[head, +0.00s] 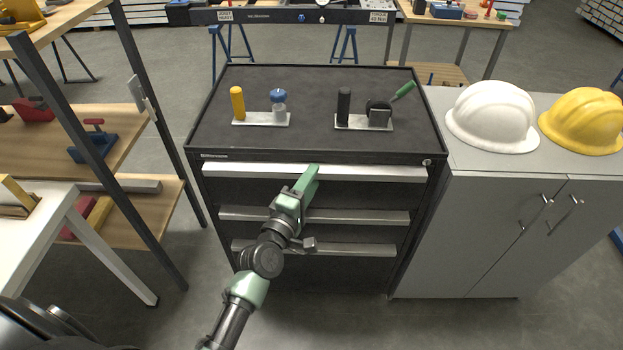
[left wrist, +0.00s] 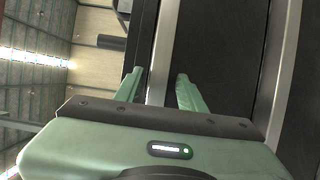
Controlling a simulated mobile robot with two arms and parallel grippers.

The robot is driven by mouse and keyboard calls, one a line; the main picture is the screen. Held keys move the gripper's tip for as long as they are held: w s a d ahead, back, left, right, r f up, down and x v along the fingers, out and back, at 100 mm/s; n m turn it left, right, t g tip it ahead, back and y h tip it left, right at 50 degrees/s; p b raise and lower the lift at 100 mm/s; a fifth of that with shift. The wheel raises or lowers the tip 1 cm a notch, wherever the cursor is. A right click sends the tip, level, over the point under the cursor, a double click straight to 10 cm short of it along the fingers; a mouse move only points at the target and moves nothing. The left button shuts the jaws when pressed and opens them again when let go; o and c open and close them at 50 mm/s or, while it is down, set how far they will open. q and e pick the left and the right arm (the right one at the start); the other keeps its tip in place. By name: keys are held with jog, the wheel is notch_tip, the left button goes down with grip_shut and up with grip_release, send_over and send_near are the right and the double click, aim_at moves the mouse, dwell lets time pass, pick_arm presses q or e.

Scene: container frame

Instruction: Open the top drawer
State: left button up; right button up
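The black tool cabinet (head: 318,157) stands in front of me. The top drawer's long silver handle (head: 245,172) runs across its front just under the worktop. The top drawer looks shut. My left gripper (head: 312,173) reaches up to this handle, a little right of its middle. In the left wrist view, its two green fingers (left wrist: 160,88) stand apart, with the silver handle strip (left wrist: 164,40) running between them. A gap shows beside the fingers, so the gripper looks open around the handle. My right gripper is not in view.
Two lower drawer handles (head: 240,214) (head: 355,250) sit below. Tool holders (head: 262,119) (head: 363,123) stand on the worktop. A grey cupboard (head: 485,235) with white (head: 492,115) and yellow (head: 585,120) helmets is at right. A wooden shelf (head: 120,215) is at left.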

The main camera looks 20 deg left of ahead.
pick_arm(q)
jog(key=shift+w, duration=0.15)
grip_shut()
jog(key=shift+d+f, duration=0.1)
jog(key=shift+f, duration=0.2)
dwell(1.1)
